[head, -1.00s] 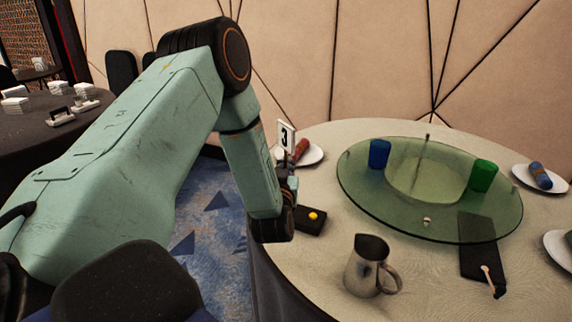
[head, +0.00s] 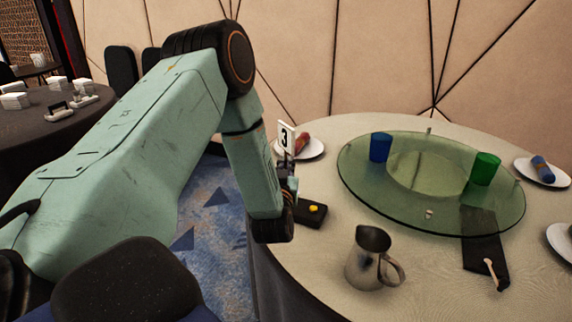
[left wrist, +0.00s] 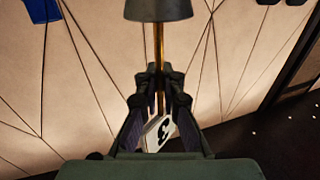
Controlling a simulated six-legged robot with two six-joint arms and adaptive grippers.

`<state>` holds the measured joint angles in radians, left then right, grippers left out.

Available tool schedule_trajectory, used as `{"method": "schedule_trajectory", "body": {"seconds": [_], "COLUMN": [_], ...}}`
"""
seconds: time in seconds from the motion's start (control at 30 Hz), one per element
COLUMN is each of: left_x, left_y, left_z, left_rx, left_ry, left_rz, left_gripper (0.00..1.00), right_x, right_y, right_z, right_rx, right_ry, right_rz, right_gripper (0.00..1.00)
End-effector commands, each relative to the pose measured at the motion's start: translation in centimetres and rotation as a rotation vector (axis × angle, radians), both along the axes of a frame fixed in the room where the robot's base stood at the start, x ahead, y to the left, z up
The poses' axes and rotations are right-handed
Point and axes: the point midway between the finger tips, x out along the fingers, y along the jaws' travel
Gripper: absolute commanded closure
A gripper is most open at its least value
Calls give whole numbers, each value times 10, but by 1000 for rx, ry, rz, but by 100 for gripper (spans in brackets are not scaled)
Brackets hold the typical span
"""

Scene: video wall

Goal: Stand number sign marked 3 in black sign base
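The number sign (head: 286,138), a white plate with a black 3, stands upright above the near left edge of the round table. My left gripper (head: 288,180) is just below it, mostly hidden by my arm. The black sign base (head: 311,212), a low block with a yellow spot on top, lies on the table right beside my gripper. My right gripper is out of view.
A metal pitcher (head: 372,258) stands right of the base. A glass turntable (head: 440,215) carries a blue cup (head: 380,147) and a green cup (head: 485,168). A plate (head: 312,150) with a rolled napkin is behind the sign. A dark chair (head: 125,283) is at front left.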

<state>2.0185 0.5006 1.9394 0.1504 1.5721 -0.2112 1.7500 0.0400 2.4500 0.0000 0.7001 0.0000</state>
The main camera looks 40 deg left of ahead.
Motion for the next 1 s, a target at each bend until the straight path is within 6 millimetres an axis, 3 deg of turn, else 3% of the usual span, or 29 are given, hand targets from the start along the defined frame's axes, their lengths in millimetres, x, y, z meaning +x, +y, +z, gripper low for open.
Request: {"method": "schedule_trajectory", "body": {"seconds": [0.57, 0.6, 0.9, 1.0], "left_x": [0, 0, 0, 0], "left_y": [0, 0, 0, 0], "left_z": [-16, -15, -15, -15], "left_rx": [1, 1, 0, 0], "left_ry": [0, 0, 0, 0], "left_rz": [0, 0, 0, 0], "left_gripper": [100, 94, 68, 67], "right_x": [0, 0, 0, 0], "right_y": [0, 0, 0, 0], "right_z": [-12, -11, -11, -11], "right_rx": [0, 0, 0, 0], "right_ry": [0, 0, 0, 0], "right_rz": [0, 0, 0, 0], "right_gripper": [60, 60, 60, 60]}}
